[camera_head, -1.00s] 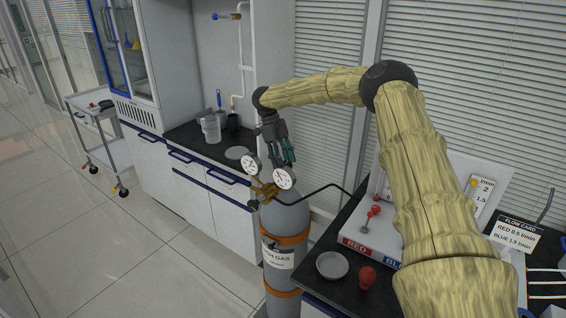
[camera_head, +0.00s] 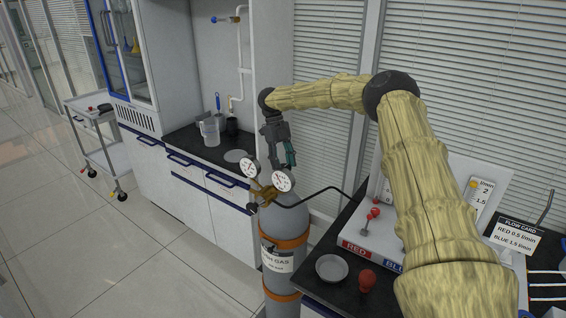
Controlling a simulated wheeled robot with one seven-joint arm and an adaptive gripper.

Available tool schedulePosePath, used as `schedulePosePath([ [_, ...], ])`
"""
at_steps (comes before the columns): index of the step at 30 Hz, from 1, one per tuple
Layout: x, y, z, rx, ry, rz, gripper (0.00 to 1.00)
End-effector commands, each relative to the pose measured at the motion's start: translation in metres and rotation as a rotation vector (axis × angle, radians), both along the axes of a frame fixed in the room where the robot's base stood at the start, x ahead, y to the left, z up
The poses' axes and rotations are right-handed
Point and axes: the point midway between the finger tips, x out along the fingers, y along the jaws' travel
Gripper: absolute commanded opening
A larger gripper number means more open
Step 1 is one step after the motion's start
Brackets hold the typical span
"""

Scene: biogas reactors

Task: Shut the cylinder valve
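The grey gas cylinder (camera_head: 285,228) stands upright between the two counters, held by orange bands. A brass valve and regulator (camera_head: 266,193) with two round white gauges (camera_head: 282,180) sits at its top. My gripper (camera_head: 286,162) points down just above and behind the gauges, close to the cylinder top. Its fingertips are small and partly hidden behind the right gauge, so I cannot tell whether they touch anything or how far apart they are. The valve's handle cannot be clearly made out.
A black hose (camera_head: 325,191) runs from the regulator to the red and blue panel at right. A grey dish (camera_head: 332,267) and a red knob (camera_head: 367,279) are on the right counter. The left counter (camera_head: 190,139) holds a beaker. Open floor lies at left.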

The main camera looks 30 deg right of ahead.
Motion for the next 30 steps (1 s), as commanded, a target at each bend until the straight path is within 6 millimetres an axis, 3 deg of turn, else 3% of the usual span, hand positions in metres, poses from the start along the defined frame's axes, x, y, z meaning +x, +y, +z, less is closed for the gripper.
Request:
schedulePosePath([
  [2, -0.004, -0.001, -0.008, -0.001, 0.014, 0.0, 0.2],
  [3, -0.004, -0.001, -0.009, -0.001, 0.014, 0.0, 0.49],
  [6, -0.004, -0.001, -0.008, 0.0, 0.012, 0.001, 0.67],
  [20, 0.002, 0.0, 0.005, 0.0, 0.004, 0.001, 0.67],
  [30, 0.025, 0.0, 0.057, 0.0, 0.004, 0.001, 0.67],
])
